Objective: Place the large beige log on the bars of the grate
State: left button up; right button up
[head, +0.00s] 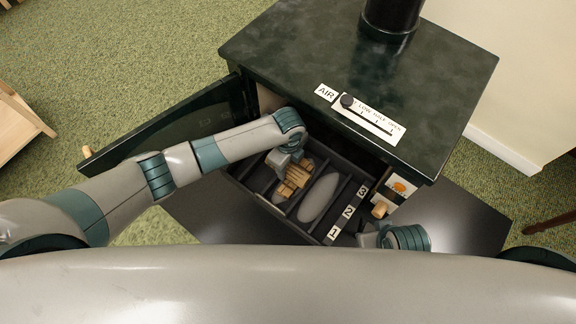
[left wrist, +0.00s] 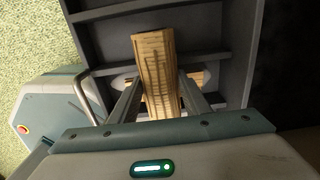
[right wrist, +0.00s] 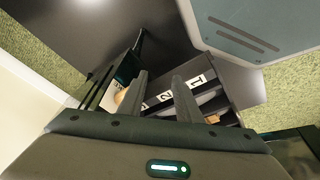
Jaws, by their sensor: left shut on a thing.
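The large beige log (left wrist: 155,70) is between the fingers of my left gripper (left wrist: 162,103), which is shut on it. In the head view the left gripper (head: 291,166) is over the left part of a dark pulled-out tray with bars, the grate (head: 333,165). Another beige wooden piece (left wrist: 204,78) shows crosswise behind the held log; I cannot tell whether the held log touches the bars. A pale oval (head: 319,198) lies in the grate to the right. My right gripper (right wrist: 160,98) is open and empty near the numbered front edge.
The dark green stove (head: 400,70) stands behind, with a slider panel (head: 368,119) and flue pipe (head: 391,15). Its open door (head: 165,122) sticks out left, near my left arm. Number labels (head: 348,211) and a wooden knob (head: 380,209) are at the right.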

pick_arm(q)
jog(key=shift+f, duration=0.3)
pick_arm(e)
jog(key=shift+s+f, duration=0.15)
jog(key=shift+s, duration=0.35)
pick_arm(q)
jog(key=o, duration=1.2)
pick_arm(e)
jog(key=shift+w+r, duration=0.3)
jog(key=shift+r, duration=0.1)
pick_arm(q)
jog(key=shift+r, duration=0.1)
pick_arm(e)
jog(key=shift+w, duration=0.1)
pick_arm(q)
jog(key=shift+r, duration=0.45)
notch_tip(320, 180, up, 6)
jog(key=shift+f+p, duration=0.25)
jog(key=shift+p, duration=0.25)
jog(key=shift+r, duration=0.7)
pick_arm(e)
jog(key=shift+s+x, duration=0.2)
jog(key=shift+x, duration=1.8)
jog(key=shift+w+r, duration=0.1)
jog(key=shift+w, duration=0.1)
